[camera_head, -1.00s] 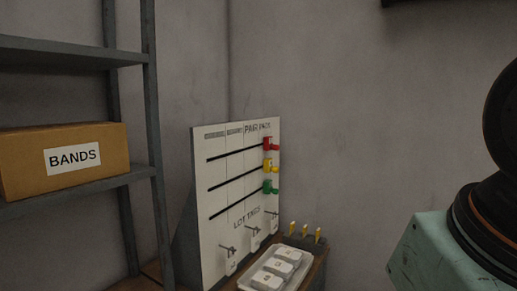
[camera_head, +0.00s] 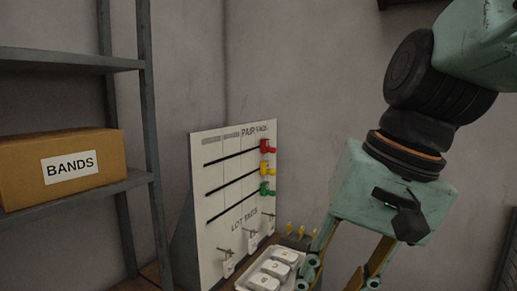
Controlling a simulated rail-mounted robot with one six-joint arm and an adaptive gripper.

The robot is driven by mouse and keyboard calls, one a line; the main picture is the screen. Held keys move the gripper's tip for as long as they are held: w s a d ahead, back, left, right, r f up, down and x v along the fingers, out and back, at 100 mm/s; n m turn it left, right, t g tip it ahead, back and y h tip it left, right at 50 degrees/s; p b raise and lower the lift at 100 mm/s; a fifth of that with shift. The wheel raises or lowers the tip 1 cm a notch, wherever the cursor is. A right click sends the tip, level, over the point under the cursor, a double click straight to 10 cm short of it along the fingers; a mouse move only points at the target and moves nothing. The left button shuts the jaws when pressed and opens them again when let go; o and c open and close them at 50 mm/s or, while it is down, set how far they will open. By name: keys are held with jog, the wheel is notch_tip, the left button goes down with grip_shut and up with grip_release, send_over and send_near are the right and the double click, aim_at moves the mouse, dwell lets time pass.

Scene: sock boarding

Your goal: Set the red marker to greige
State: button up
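The white board (camera_head: 222,190) stands upright, with three dark horizontal slots and the words PAIR PACK and LOT TAGS. The red marker (camera_head: 266,146) is at the right end of the top slot. The small column headings on the board are too small to read, so I cannot tell which one is greige. My gripper (camera_head: 338,281) is right of the board and lower than the red marker, apart from it. Its two fingers are spread wide and point down. Their tips reach the bottom edge of the picture, and nothing shows between them.
A yellow marker (camera_head: 266,167) and a green marker (camera_head: 266,189) sit below the red one. Hooks with tags (camera_head: 228,268) line the board's lower part. A tray (camera_head: 246,285) of white pieces and yellow pegs (camera_head: 289,229) are in front. A BANDS box (camera_head: 105,147) sits on the left shelf.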

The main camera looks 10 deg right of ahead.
jog(key=w+a+r+m+y+p, duration=0.2)
jog(key=w+r+m, duration=0.1)
jog(key=w, duration=0.6)
jog(key=w+a+r+m+y+p, duration=0.2)
jog(key=w+a+r+m, duration=0.1)
jog(key=w, duration=0.6)
jog(key=m+t+y+p, duration=0.8)
jog(key=m+p, duration=0.2)
jog(key=m, duration=0.5)
send_near(273, 149)
jog(key=v, duration=0.3)
jog(key=shift+w+d+f, duration=0.15)
jog(key=shift+d+f, duration=0.05)
jog(key=shift+d, duration=0.05)
jog(key=shift+w+x, duration=0.25)
jog(key=shift+x, duration=6.65)
jog(key=shift+d, duration=0.15)
jog(key=shift+c, duration=0.2)
